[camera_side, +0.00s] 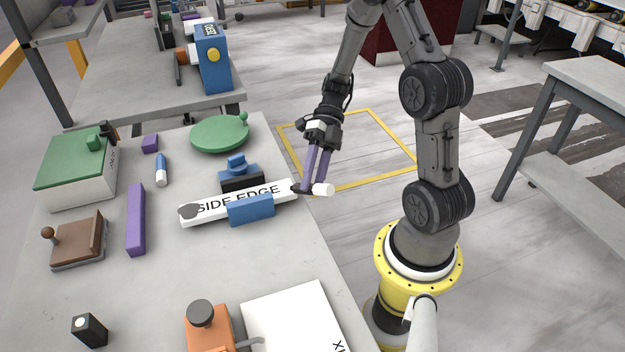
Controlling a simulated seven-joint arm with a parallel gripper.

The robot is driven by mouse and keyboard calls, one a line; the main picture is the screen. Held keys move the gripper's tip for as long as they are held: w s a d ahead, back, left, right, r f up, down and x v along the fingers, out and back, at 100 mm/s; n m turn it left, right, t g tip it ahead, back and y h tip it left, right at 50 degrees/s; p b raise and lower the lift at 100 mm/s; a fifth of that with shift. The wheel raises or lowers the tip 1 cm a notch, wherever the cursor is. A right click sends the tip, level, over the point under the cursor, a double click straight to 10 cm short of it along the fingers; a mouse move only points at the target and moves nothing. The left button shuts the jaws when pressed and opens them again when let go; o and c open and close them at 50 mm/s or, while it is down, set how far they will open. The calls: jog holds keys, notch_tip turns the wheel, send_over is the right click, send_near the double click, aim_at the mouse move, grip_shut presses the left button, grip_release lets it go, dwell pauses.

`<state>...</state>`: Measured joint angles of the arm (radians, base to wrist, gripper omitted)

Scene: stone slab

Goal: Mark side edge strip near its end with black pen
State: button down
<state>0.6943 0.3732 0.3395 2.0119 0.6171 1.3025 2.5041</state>
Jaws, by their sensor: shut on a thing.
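The side edge strip (288,197) is a long white bar lettered "SIDE EDGE", lying slightly slanted on the slab. A blue block (251,209) stands against its front, and a black block with a blue knob (240,178) stands behind it. My gripper (312,187) reaches down from above at the strip's right end, its purple fingers shut on a pen (323,190). The pen lies roughly level, white body to the right and black tip pointing left at the strip's end. I cannot tell whether the tip touches the strip.
The slab's (130,290) right edge is close to my gripper.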

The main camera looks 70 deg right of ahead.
notch_tip(320, 180, up, 7)
jog(key=shift+f, duration=0.2)
dwell(0.4)
jog(key=w+a+m+t+h, duration=0.2)
jog(key=w+m+t+h, duration=0.2)
jog(key=w+m+t, duration=0.2)
jog(key=w+a+m+t+h, duration=0.2)
jog(key=w+m+t, duration=0.4)
jog(key=w+m, duration=0.4)
jog(key=shift+w+a+h, duration=0.25)
jog(key=shift+w+h, duration=0.65)
jog(key=shift+w, duration=1.4)
jog(key=shift+f, duration=0.1)
